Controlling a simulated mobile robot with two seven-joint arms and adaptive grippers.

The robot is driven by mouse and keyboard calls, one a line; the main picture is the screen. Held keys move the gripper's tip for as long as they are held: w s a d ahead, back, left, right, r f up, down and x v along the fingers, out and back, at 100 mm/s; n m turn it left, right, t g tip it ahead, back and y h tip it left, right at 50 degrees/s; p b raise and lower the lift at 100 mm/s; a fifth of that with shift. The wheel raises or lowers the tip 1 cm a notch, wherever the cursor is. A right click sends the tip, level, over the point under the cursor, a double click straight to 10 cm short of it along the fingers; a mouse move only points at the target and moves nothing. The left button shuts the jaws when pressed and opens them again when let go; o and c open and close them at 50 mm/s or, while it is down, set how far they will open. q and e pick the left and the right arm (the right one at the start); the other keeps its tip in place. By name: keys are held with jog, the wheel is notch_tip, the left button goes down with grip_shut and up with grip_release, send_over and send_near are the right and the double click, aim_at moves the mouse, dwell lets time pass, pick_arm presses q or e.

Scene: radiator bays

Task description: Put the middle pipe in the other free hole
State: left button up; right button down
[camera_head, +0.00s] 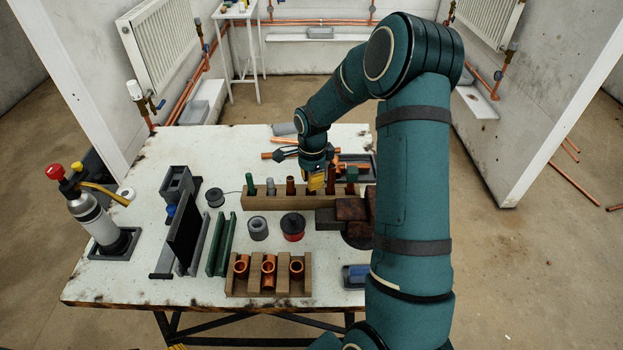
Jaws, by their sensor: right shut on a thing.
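A long wooden rack (280,203) stands across the middle of the workbench, with upright pieces in its holes. From the left they are a green one (250,185), a grey one (270,188) and a copper pipe (291,186). Another green piece (351,181) stands near its right end. My right gripper (316,184) comes down over the rack, right of that copper pipe. It is shut on a pipe that its yellow-tipped fingers mostly hide. A copper-brown upright (331,178) shows beside the fingers. I cannot tell how deep the held pipe sits. My left gripper is out of view.
A wooden block with copper fittings (267,285) lies in front, with a grey roll (258,228) and a red-black tin (293,226) behind it. Dark blocks (345,212) crowd the rack's right end. A gas torch (90,210) stands at left.

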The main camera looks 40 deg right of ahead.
jog(key=shift+f+b, duration=0.3)
jog(key=shift+f, duration=0.15)
jog(key=c, duration=1)
grip_release()
jog(key=shift+r, duration=0.1)
jog(key=shift+r+p, duration=2.35)
jog(key=shift+r, duration=1.1)
